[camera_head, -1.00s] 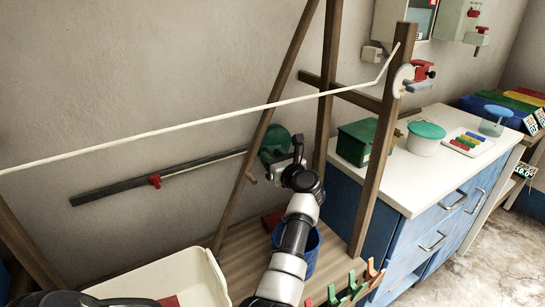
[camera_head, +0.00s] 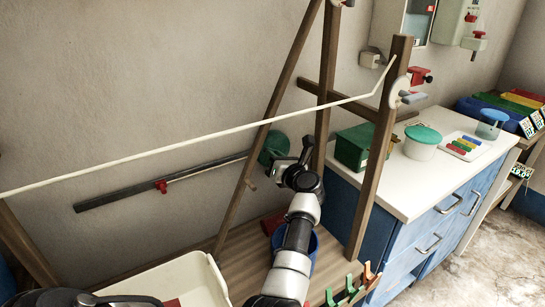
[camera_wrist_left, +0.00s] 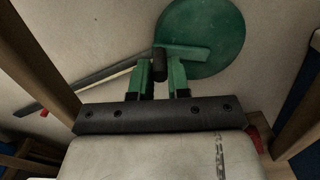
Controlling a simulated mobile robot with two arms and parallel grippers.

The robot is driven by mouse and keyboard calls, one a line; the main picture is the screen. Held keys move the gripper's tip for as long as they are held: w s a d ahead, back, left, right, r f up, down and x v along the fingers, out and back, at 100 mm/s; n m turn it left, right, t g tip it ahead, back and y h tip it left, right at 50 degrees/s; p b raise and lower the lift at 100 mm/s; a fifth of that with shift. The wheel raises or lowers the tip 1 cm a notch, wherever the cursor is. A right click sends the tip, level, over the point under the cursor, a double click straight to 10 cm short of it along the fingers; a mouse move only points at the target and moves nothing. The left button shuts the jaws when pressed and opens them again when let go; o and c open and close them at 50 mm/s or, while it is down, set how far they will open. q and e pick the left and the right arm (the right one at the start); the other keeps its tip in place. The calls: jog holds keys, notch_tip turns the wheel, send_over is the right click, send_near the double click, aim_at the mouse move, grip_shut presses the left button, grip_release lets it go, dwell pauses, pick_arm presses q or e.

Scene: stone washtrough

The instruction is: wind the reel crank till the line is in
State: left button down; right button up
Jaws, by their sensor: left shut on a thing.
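The green round reel (camera_head: 272,147) sits against a slanted wooden leg by the wall, partly behind my gripper. In the left wrist view, its green disc (camera_wrist_left: 222,32) and crank arm (camera_wrist_left: 190,52) show, with a dark crank knob (camera_wrist_left: 159,60) at the arm's end. My left gripper (camera_head: 290,160) is at the reel; in its wrist view the green fingers (camera_wrist_left: 160,75) are shut on the knob. A pale line (camera_head: 200,139) runs from the left post to a white disc (camera_head: 399,92) on the right post. My right gripper is not in view.
Wooden posts (camera_head: 380,150) stand close around my arm. A blue bucket (camera_head: 310,257) is below it and a cream basin (camera_head: 205,280) at lower left. The white counter (camera_head: 405,190) at right holds a green box (camera_head: 351,148) and a lidded tub (camera_head: 421,145).

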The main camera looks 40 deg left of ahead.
pick_arm(q)
jog(key=shift+w+d+r+m+p, duration=0.1)
jog(key=shift+w+r+m+p, duration=0.1)
jog(key=shift+r+m+p, duration=0.4)
jog(key=shift+w+d+r+m+p, duration=0.1)
jog(key=shift+w+m+p, duration=0.15)
jog(key=shift+m, duration=0.65)
jog(key=c, duration=1.1)
grip_release()
jog(key=shift+f, duration=0.15)
